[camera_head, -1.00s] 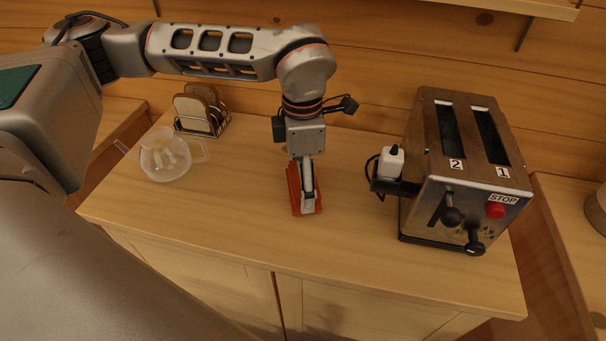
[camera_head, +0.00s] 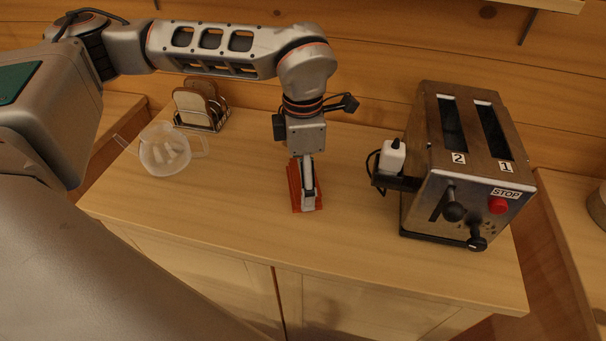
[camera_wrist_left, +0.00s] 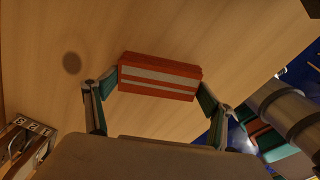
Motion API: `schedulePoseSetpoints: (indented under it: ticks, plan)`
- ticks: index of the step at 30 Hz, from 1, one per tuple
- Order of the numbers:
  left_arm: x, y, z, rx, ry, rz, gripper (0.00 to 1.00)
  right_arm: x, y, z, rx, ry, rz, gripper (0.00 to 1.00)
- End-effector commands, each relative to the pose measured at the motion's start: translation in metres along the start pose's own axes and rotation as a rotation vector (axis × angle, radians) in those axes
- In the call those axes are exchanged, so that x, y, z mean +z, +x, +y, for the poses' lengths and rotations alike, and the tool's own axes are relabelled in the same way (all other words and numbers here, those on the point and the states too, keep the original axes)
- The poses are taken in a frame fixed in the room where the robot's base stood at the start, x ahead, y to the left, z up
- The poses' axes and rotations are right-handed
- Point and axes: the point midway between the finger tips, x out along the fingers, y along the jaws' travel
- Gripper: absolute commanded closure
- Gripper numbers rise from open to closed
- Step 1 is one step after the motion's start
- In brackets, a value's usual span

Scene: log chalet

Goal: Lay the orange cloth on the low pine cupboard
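The orange cloth (camera_head: 295,186) is a small folded block with pale stripes. It shows more fully in the left wrist view (camera_wrist_left: 160,77), with its two ends against the finger pads. My left gripper (camera_head: 307,186) points down over the middle of the low pine cupboard's top (camera_head: 240,220) and is shut on the cloth. The cloth is at or just above the wood; I cannot tell if it touches. In the left wrist view the fingers (camera_wrist_left: 158,90) flank the cloth. My right gripper is not in view.
A metal toaster (camera_head: 480,190) with a white plug (camera_head: 392,156) stands at the right of the cupboard top. A clear glass bowl or jug (camera_head: 165,152) and a toast rack (camera_head: 200,108) stand at the left. Wood around the cloth and towards the front edge is bare.

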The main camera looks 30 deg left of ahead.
Motion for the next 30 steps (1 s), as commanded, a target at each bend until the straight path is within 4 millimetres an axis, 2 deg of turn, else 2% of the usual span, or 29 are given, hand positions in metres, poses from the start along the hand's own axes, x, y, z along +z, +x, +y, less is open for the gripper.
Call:
schedulePoseSetpoints:
  ticks: [1,2,14,17,24,30]
  plan:
    - [0.000,0.000,0.000,0.000,0.000,0.000,0.07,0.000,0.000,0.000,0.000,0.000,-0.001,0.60]
    - [0.000,0.000,0.000,0.000,0.000,0.000,0.00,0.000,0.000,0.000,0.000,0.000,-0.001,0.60]
    - [0.000,-0.006,0.000,0.001,0.000,-0.002,0.00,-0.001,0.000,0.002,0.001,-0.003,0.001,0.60]
    - [0.001,-0.019,0.001,0.003,-0.001,-0.003,0.00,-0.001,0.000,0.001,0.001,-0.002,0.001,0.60]
    - [0.001,-0.068,0.001,0.005,0.000,-0.004,0.00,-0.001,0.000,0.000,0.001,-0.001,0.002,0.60]
    - [0.001,-0.102,0.000,0.002,0.000,-0.002,0.00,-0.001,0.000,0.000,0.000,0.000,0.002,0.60]
